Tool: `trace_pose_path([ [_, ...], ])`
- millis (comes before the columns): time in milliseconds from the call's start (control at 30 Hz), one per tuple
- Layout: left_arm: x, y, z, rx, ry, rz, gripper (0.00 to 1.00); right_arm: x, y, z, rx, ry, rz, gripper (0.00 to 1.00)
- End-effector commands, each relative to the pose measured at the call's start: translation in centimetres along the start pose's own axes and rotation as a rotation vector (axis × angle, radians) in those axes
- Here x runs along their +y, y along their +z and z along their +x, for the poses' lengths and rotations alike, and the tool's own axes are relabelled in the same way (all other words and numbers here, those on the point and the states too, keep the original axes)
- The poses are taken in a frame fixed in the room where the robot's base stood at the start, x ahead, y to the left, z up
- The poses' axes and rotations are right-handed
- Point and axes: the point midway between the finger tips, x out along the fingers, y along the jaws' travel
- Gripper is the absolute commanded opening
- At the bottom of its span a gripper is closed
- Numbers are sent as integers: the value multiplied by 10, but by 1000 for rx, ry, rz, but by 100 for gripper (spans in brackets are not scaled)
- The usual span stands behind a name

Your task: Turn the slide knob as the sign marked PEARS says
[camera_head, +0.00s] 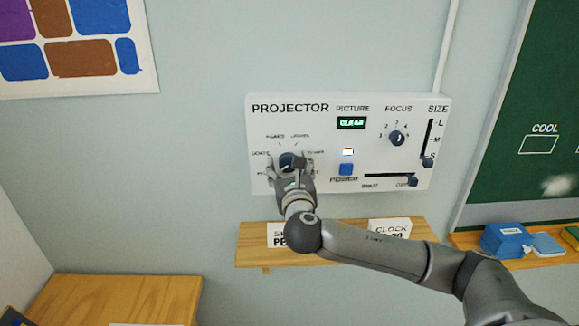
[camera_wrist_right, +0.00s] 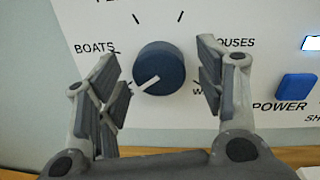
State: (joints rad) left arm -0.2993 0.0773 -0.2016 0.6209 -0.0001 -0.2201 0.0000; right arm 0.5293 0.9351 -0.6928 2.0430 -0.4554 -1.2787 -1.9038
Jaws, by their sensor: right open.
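The slide knob (camera_head: 288,160) is a dark blue dial at the lower left of the white PROJECTOR panel (camera_head: 300,125). In the right wrist view the knob (camera_wrist_right: 165,62) has a white pointer aimed down and left, below the BOATS label (camera_wrist_right: 95,47). A label reading OUSES, its start hidden, is at the right. My right gripper (camera_head: 290,167) is open, with one finger on each side of the knob; the wrist view shows gaps at both sides. The sign (camera_head: 277,235) on the shelf shows only "PE" in large letters; my right arm hides the rest. My left gripper is not in view.
The panel also holds a focus knob (camera_head: 397,138), a blue POWER button (camera_head: 346,169) and sliders. A CLOCK sign (camera_head: 390,228) stands on the wooden shelf (camera_head: 252,250) below, partly behind my arm. A green chalkboard (camera_head: 535,110) is at the right.

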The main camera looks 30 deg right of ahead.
Motion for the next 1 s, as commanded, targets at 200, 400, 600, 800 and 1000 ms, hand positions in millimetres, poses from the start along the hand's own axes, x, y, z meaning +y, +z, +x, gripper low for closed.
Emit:
trace_pose_path([
  [200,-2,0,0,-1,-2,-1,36,0,0,0,0,0,0,38],
  [400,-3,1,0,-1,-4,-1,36,0,0,0,0,0,0,17],
  [600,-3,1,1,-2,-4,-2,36,0,-1,0,-1,0,19,17],
  [800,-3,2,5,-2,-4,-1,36,0,-2,0,-7,-1,101,17],
  [1000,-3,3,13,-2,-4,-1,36,0,-3,-1,-18,-3,255,17],
])
